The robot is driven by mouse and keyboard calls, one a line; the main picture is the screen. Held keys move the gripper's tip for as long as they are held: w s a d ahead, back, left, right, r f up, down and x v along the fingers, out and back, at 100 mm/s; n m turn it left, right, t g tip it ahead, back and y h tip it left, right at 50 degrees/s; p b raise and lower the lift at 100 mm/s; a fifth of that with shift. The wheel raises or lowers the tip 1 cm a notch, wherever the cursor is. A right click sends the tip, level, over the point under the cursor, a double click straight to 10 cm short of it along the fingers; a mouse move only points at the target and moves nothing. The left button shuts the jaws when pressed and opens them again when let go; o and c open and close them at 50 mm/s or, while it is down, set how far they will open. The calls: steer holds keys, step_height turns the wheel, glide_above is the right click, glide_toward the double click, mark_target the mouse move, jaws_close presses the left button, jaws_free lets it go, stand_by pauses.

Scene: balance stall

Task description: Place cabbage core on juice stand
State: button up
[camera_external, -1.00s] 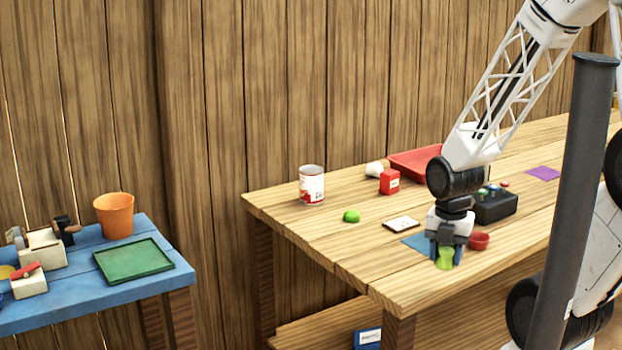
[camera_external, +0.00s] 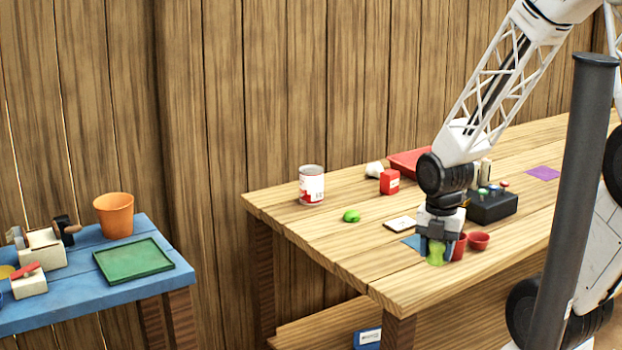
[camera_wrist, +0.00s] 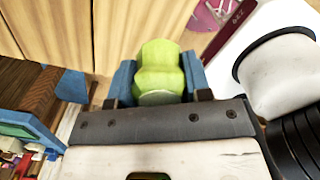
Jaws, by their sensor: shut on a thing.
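A yellow-green waisted piece, which I take to be the cabbage core (camera_external: 436,253), is in my gripper (camera_external: 440,250) near the front edge of the wooden table. In the wrist view the core (camera_wrist: 160,70) sits between the two blue fingers of my gripper (camera_wrist: 154,82), which is shut on it. Whether its lower end touches the table cannot be told. A blue flat square (camera_external: 412,241) lies partly hidden behind my gripper. I cannot tell which thing is the juice stand.
Two red cups (camera_external: 479,241) stand right of my gripper. A black button box (camera_external: 492,207), white card (camera_external: 400,224), green lump (camera_external: 351,216), red box (camera_external: 389,182), can (camera_external: 312,186) and red tray (camera_external: 408,160) are on the table. A blue table (camera_external: 80,290) stands left, across a gap.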

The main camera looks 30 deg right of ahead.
steer(key=w+a+r, duration=0.3)
steer(key=w+a, duration=1.9)
steer(key=a, duration=0.4)
steer(key=w+a+f+m, duration=0.1)
steer(key=a, duration=3.1)
steer(key=shift+a+m, duration=0.3)
steer(key=shift+m, duration=0.1)
steer(key=shift+w, duration=0.1)
steer(key=shift+w+f, duration=0.1)
glide_above(77, 293)
steer(key=shift+f, duration=0.7)
steer(key=shift+f, duration=0.15)
